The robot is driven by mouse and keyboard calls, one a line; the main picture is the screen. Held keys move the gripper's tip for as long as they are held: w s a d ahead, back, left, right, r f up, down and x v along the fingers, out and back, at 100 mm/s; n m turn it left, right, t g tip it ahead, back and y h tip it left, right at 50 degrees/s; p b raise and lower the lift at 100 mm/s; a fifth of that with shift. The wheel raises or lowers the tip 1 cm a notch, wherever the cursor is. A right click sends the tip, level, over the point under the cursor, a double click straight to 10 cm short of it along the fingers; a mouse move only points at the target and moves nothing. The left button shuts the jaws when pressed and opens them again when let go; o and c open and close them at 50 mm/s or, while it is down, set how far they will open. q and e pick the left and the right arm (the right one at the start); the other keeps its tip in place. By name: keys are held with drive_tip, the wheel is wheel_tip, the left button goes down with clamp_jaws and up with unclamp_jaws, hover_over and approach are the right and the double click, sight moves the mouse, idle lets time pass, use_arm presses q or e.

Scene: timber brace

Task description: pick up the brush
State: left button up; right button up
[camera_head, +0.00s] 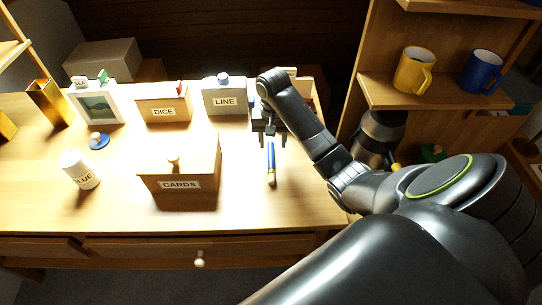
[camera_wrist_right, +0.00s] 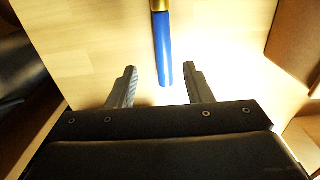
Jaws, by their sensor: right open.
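The brush (camera_head: 271,163) lies on the desk to the right of the CARDS box, with a blue handle and a gold-coloured band towards the front edge. My right gripper (camera_head: 270,139) is open and empty, over the desk at the handle's back end. It also shows in the right wrist view (camera_wrist_right: 161,85) with both fingers apart. My left gripper is not in view.
The CARDS box (camera_head: 180,167) stands left of the brush. The DICE box (camera_head: 163,106) and LINE box (camera_head: 225,98) stand behind. A GLUE bottle (camera_head: 80,170) is at the left. A shelf (camera_head: 440,94) with a yellow mug (camera_head: 412,70) and blue mug (camera_head: 481,71) rises at the right.

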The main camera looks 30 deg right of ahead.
sight(271, 155)
drive_tip(key=shift+a+f, duration=0.1)
drive_tip(key=shift+f, duration=0.2)
drive_tip(key=f, duration=0.3)
drive_tip(key=f+b, duration=0.1)
drive_tip(key=shift+s+a+f, duration=0.1)
drive_tip(key=shift+a+f, duration=0.15)
drive_tip(key=shift+a, duration=0.05)
clamp_jaws()
drive_tip(key=shift+r, duration=0.15)
drive_tip(key=shift+r, duration=0.2)
wheel_tip(271, 155, up, 2)
drive_tip(key=shift+r, duration=0.1)
wheel_tip(271, 155, up, 7)
drive_tip(key=p, duration=0.6)
drive_tip(key=shift+p, duration=0.3)
